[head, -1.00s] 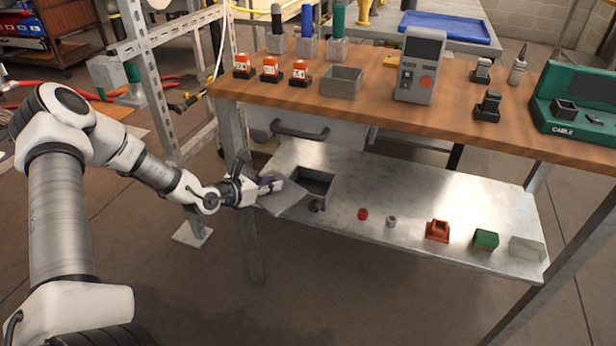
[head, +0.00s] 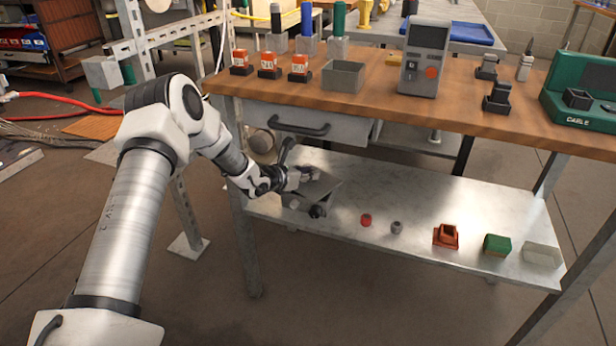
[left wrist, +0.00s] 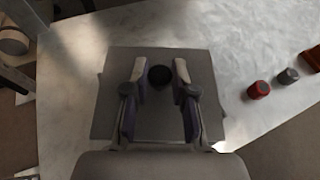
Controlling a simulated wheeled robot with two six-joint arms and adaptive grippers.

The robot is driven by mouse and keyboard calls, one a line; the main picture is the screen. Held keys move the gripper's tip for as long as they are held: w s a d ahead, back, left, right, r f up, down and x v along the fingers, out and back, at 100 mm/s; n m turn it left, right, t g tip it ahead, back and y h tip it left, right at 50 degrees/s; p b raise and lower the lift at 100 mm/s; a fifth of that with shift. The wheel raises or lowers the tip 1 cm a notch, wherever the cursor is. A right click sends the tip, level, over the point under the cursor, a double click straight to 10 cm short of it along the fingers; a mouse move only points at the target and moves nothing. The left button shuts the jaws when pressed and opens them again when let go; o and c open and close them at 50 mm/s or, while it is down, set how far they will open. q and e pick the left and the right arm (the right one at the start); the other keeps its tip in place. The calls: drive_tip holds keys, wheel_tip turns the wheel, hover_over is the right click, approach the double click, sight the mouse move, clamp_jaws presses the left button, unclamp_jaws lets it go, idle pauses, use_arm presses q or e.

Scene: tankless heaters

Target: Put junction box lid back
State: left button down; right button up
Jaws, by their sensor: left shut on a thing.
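The junction box lid, a flat grey square plate (head: 325,184), is in my left gripper (head: 303,176) above the junction box (head: 293,204) on the lower shelf. The lid covers most of the box's opening. In the head view it looks tilted, and I cannot tell whether it touches the rim. In the left wrist view the lid (left wrist: 160,57) fills the middle, with the gripper's two fingers (left wrist: 160,85) spread over it and a dark round part between them. The exact grip is hidden. The right gripper is out of view.
On the metal shelf (head: 400,190) to the right stand a red cap (head: 366,220), a grey cap (head: 397,227), an orange part (head: 446,236), a green block (head: 497,244) and a pale block (head: 542,254). The wooden worktop and drawer (head: 330,127) overhang the shelf.

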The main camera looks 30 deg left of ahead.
use_arm(q)
drive_tip(key=shift+r, duration=0.1)
drive_tip(key=shift+f, duration=0.2)
drive_tip(key=c, duration=1)
unclamp_jaws()
drive_tip(key=shift+o, duration=0.2)
drive_tip(key=shift+r, duration=0.1)
